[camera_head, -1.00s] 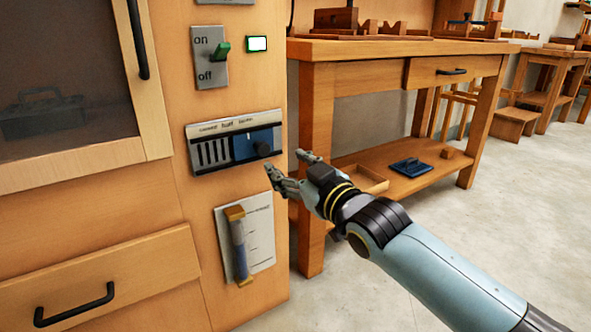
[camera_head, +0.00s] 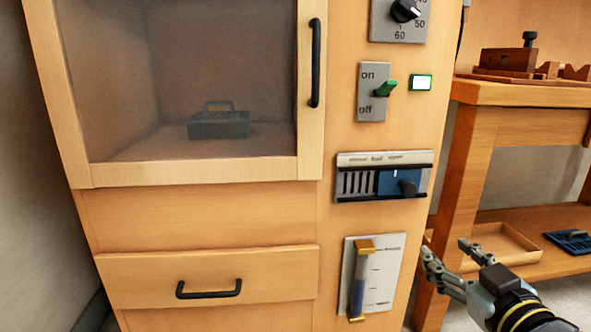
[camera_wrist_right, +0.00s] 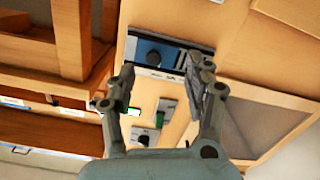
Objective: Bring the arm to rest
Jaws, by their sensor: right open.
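My right gripper (camera_head: 447,262) is at the lower right of the head view, its arm coming in from the bottom right corner. Its fingers are apart with nothing between them. It is in front of the cabinet's right edge, to the right of the lever plate (camera_head: 384,272) and below the slider panel (camera_head: 356,183). In the right wrist view the open fingers (camera_wrist_right: 160,88) frame the cabinet front, with the slider panel (camera_wrist_right: 140,50) beyond them, apart from the fingertips. My left gripper is not in view.
The cabinet has a glazed door (camera_head: 180,174) with a dark toolbox (camera_head: 218,122) behind it, and a drawer (camera_head: 130,278). A green switch (camera_head: 386,89) points toward "on" beside a lit indicator (camera_head: 420,82). A workbench (camera_head: 540,95) with a lower shelf stands close on the right.

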